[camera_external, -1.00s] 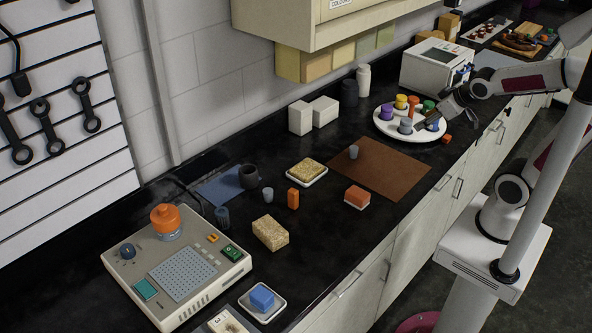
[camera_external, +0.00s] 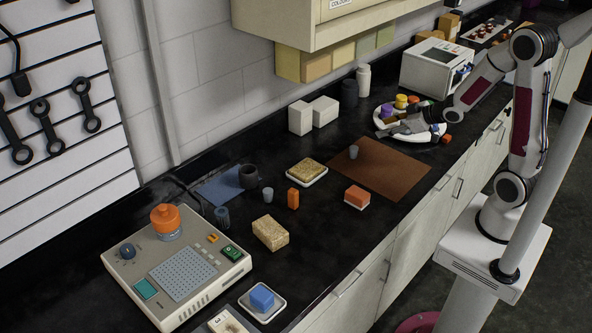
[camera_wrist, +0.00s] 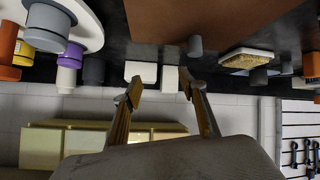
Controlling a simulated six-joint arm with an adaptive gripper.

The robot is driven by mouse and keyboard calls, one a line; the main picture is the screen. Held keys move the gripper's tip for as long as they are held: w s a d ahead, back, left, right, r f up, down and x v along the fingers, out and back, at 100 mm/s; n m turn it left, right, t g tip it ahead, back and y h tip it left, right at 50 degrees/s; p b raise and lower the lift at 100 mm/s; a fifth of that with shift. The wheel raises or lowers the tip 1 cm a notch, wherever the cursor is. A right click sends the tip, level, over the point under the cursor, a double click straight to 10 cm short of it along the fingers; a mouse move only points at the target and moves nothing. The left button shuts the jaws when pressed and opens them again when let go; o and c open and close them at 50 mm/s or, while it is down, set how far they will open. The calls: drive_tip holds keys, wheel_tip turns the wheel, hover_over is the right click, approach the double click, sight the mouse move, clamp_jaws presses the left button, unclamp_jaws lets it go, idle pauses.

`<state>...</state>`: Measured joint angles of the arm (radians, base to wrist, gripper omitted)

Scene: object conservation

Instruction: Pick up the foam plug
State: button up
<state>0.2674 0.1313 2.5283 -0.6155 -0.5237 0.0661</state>
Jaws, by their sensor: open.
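A small grey cylinder, which may be the foam plug (camera_external: 354,152), stands upright on the brown mat (camera_external: 395,172). It also shows in the wrist view (camera_wrist: 195,46), near the mat's edge and above the right finger in the picture. My gripper (camera_external: 388,130) is over the white round plate, to the right of the cylinder and apart from it. In the wrist view my gripper (camera_wrist: 160,90) has its two fingers spread with nothing held between them. The arm hides part of the plate.
The white round plate (camera_external: 381,125) carries several coloured pieces, including a purple one (camera_external: 386,111). Two white boxes (camera_external: 312,115) and dark and white bottles stand by the wall. A sponge on a white tray (camera_external: 319,181) and an orange-red block (camera_external: 357,195) flank the mat.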

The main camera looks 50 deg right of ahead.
sight(355, 148)
drive_tip(key=a+f+y, duration=0.2)
drive_tip(key=f, duration=0.1)
drive_tip(key=w+a+f+n+y, duration=0.1)
drive_tip(key=a+f, duration=0.1)
drive_tip(key=shift+w+t+y, duration=0.1)
drive_tip(key=shift+t+y, duration=0.3)
drive_tip(key=shift+a+f+y, duration=0.15)
drive_tip(key=shift+a+y, duration=0.45)
drive_tip(key=shift+x, duration=1.2)
drive_tip(key=shift+x, duration=2.6)
drive_tip(key=c, duration=0.8)
